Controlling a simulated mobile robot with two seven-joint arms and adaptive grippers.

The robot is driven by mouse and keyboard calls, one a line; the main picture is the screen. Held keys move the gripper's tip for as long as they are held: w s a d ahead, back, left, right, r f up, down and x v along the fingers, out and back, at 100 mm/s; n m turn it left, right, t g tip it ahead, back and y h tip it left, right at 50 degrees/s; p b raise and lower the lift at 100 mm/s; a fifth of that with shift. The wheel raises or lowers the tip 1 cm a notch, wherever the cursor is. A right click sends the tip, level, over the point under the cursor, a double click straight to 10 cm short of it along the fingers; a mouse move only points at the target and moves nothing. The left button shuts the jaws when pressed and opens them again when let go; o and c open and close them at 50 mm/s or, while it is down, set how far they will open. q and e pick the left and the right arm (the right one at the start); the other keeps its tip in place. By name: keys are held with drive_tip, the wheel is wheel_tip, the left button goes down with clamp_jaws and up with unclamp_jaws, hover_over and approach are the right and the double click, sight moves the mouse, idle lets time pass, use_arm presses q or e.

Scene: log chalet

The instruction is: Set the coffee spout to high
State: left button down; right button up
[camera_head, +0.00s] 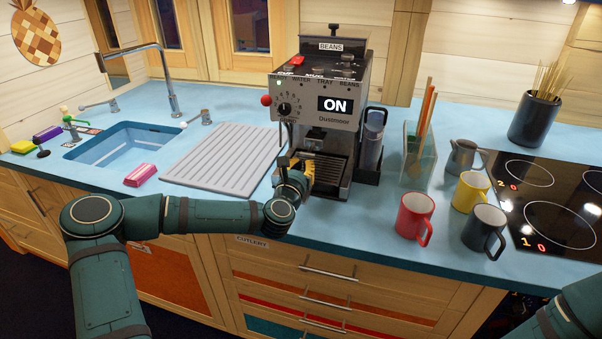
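The coffee machine (340,98) stands on the blue counter and its display reads "ON". A dial with numbers (285,109) is on its front left. The coffee spout area under the display is partly hidden, and I cannot tell the spout's height. My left gripper (298,172) is at the machine's lower left front, by the drip tray (326,174). My own wrist covers much of it, so I cannot tell whether it is open or touches anything. A bit of yellow shows beside it. Only a piece of my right arm shows at the bottom right; its gripper is out of view.
A ribbed drainboard (225,158) and sink (120,147) lie left. A glass container (418,157) with utensils, a metal jug (461,157), and red (414,214), yellow (470,190) and dark (484,228) mugs stand right, near the hob (551,186).

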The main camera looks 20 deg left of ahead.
use_arm(q)
wheel_tip(320, 180, up, 6)
drive_tip(key=p, duration=0.2)
drive_tip(key=shift+f+p, duration=0.2)
drive_tip(key=shift+p, duration=0.2)
